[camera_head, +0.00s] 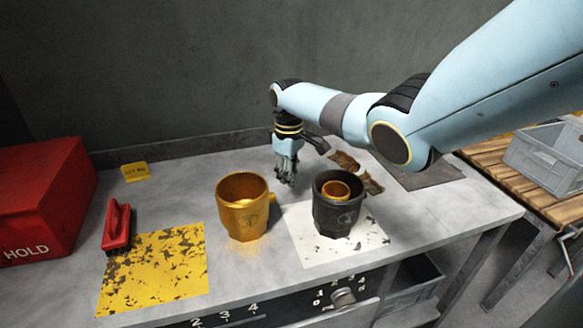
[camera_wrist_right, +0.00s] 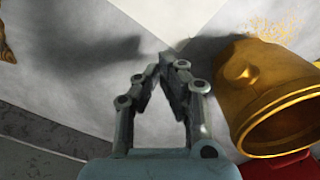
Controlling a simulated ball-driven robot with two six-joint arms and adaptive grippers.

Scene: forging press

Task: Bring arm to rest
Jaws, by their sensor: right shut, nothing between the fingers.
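My right arm reaches in from the right in the head view. My right gripper (camera_head: 286,177) points down above the bench behind the cups, shut and empty. The right wrist view shows its fingertips (camera_wrist_right: 168,62) together over bare grey bench. A gold cup (camera_head: 242,212) stands upright to the left of the gripper; it also shows at the right of the wrist view (camera_wrist_right: 272,98), apart from the fingers. A black cup (camera_head: 335,212) with a gold ring-like piece (camera_head: 335,191) inside stands on the white patch. My left gripper is not in view.
A red box (camera_head: 40,200) marked HOLD stands at the left, beside a red brush (camera_head: 117,226) and a worn yellow patch (camera_head: 150,270). Brown scraps (camera_head: 343,160) lie behind the black cup. A grey crate (camera_head: 545,155) sits on slats at right. A wall closes the back.

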